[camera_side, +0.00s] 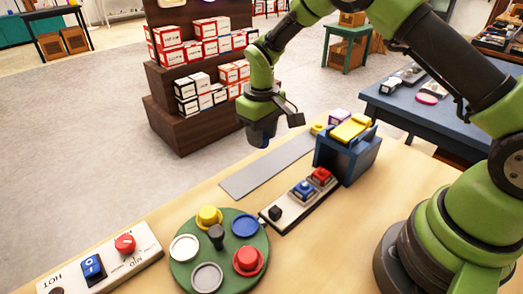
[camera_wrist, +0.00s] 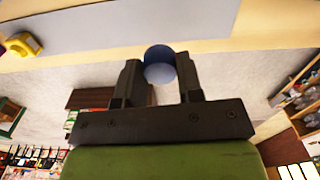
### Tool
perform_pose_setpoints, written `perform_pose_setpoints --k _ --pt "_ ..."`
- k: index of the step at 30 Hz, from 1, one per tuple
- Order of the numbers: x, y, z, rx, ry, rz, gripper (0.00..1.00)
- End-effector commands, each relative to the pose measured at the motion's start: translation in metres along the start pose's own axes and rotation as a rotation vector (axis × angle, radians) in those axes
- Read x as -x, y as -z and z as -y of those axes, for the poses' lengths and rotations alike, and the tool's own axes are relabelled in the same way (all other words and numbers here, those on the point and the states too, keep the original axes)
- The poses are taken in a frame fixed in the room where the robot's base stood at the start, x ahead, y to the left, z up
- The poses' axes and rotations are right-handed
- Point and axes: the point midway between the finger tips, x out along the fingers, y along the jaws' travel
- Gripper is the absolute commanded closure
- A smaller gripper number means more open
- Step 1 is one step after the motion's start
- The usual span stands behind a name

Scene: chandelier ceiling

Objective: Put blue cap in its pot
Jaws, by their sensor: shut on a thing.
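My gripper (camera_side: 262,138) is shut on a blue cap and holds it in the air, above and behind the grey strip. In the wrist view the rounded blue cap (camera_wrist: 160,64) sits between the fingertips; in the side view only a small dark blue part shows below the fingers. A round green tray (camera_side: 184,221) stands on the table at front centre, in front of and left of my gripper. Its blue pot (camera_side: 245,226) is at the tray's right rear and looks flat, with no raised knob showing.
The tray also carries a yellow piece (camera_side: 208,216), a red piece (camera_side: 248,260), white and grey discs and a dark central knob (camera_side: 216,235). A button strip (camera_side: 292,205) and a blue box (camera_side: 355,160) stand right of it. A switch panel (camera_side: 130,262) lies left.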

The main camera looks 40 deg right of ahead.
Motion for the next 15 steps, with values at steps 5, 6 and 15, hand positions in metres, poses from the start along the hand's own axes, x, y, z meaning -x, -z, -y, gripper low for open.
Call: perform_pose_setpoints --k 5,6,15 --pt "0.022 -0.004 0.014 0.004 -0.001 0.001 0.88" --pt "0.024 -0.008 0.024 0.006 -0.001 0.001 0.88" --pt "0.027 -0.065 0.120 -0.004 -0.003 0.004 0.88"
